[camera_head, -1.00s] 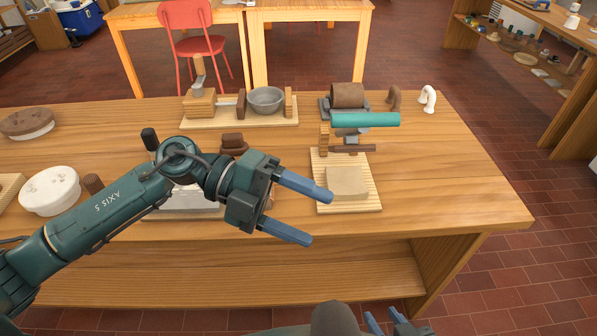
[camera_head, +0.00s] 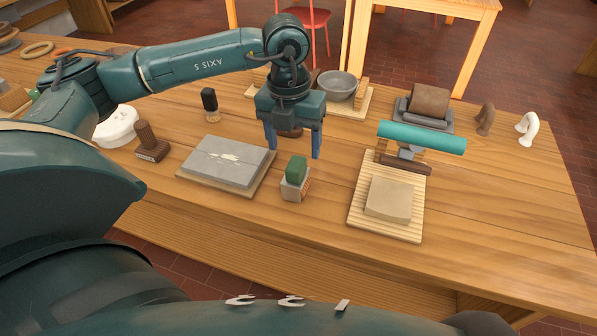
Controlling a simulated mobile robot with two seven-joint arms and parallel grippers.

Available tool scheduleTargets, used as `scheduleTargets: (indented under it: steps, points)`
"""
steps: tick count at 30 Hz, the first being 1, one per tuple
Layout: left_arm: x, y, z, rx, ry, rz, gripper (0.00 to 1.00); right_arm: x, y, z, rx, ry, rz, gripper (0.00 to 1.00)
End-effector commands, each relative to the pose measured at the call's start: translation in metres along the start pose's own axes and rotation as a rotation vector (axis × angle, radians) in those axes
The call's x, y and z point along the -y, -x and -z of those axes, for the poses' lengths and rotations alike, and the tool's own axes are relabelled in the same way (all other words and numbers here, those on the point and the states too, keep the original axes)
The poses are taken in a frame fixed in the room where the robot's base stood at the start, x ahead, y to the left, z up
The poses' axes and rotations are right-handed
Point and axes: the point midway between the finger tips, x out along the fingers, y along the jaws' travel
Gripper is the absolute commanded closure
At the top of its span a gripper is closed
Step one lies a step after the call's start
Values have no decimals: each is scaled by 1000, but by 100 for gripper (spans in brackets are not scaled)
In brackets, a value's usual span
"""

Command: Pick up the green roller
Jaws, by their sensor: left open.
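The green roller (camera_head: 422,137) is a teal cylinder lying crosswise over a small stand at the back of a ribbed board (camera_head: 357,213), right of the middle of the table. My left gripper (camera_head: 294,148) points down with its blue fingers apart, left of the roller and clear of it. A brown object (camera_head: 290,132) shows between and behind the fingers. Nothing appears held. My right gripper is not in view.
A small block with a green top (camera_head: 296,172) stands just in front of my left gripper. A grey slab (camera_head: 226,160) lies to the left. A brown drum (camera_head: 429,101) and a grey bowl (camera_head: 337,86) stand behind. The table's right end is mostly clear.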

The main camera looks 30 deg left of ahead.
Motion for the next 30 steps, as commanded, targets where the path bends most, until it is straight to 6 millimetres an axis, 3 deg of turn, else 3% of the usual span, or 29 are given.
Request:
scheduleTargets:
  steps: [3,11,18,27,30]
  points:
    - [0,-17,0,-3,0,0,33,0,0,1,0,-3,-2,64]
    - [-1,-38,1,-4,-1,0,33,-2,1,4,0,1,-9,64]
    - [-3,-71,1,-2,-1,2,33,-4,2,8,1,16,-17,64]
    - [-2,-78,1,0,-2,3,33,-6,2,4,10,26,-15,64]
    - [-2,-77,1,0,-2,3,40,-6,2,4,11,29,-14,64]
